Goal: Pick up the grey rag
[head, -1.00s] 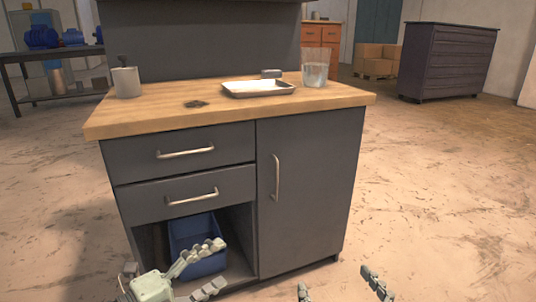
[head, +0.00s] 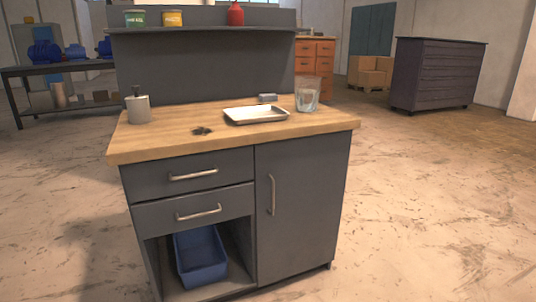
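No thing is plainly a grey rag. A small grey block-like thing (head: 267,98) lies at the back of the wooden worktop (head: 170,150), behind a metal tray; I cannot tell whether it is cloth. A small dark, flat thing (head: 202,131) lies on the worktop left of the tray, too small to identify. Neither of my grippers is in the head view.
On the worktop are a metal tray (head: 256,115), a clear glass (head: 307,95) and a grey dispenser (head: 138,108). A blue bin (head: 200,258) sits in the open lower compartment. Cans and a red bottle (head: 235,14) stand on the shelf. Floor at right is clear.

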